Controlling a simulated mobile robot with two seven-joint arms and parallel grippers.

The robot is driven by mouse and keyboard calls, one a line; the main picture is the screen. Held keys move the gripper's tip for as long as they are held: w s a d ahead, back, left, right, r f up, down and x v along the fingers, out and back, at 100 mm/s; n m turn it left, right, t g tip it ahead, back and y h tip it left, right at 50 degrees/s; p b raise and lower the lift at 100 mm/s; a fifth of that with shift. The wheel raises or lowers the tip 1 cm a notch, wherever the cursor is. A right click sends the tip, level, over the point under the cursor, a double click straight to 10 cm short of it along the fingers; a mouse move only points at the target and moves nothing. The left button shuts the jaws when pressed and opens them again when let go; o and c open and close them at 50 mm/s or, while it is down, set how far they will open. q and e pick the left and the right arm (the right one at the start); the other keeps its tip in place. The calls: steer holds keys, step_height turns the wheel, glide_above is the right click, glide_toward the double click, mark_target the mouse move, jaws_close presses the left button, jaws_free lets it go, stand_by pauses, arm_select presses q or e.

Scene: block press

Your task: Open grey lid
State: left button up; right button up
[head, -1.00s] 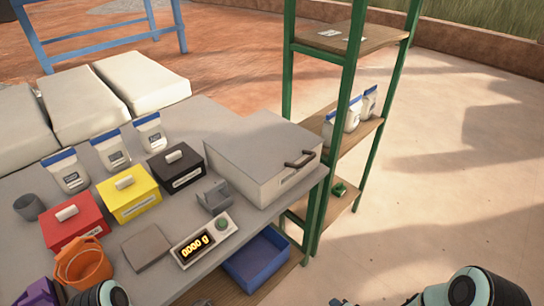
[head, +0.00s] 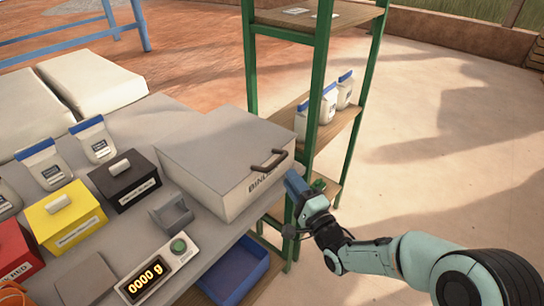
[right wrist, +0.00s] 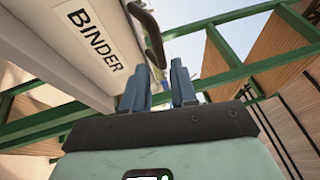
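The grey lid (head: 215,140) is shut on the large pale box marked BINDER (head: 238,200) at the table's right end. A dark bar handle (head: 268,164) is on the lid's front right edge; it also shows in the right wrist view (right wrist: 147,32). My right gripper (head: 293,183) is just right of and below the handle in the head view. In the right wrist view its two blue fingers (right wrist: 160,85) stand apart with nothing between them, and the handle is beyond their tips. My left gripper is out of view.
Black (head: 122,185) and yellow (head: 66,222) lidded boxes, a scale (head: 150,275) reading 0000 g and white bags are on the table left of the box. A green-framed shelf (head: 313,130) stands close behind my right gripper. Open floor lies to the right.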

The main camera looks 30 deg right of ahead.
mark_target(279, 163)
steer(key=w+r, duration=0.1)
steer(key=w, duration=0.8)
steer(key=shift+w+r, duration=0.2)
steer(key=shift+w, duration=0.15)
steer(key=shift+d, duration=0.1)
jaws_close()
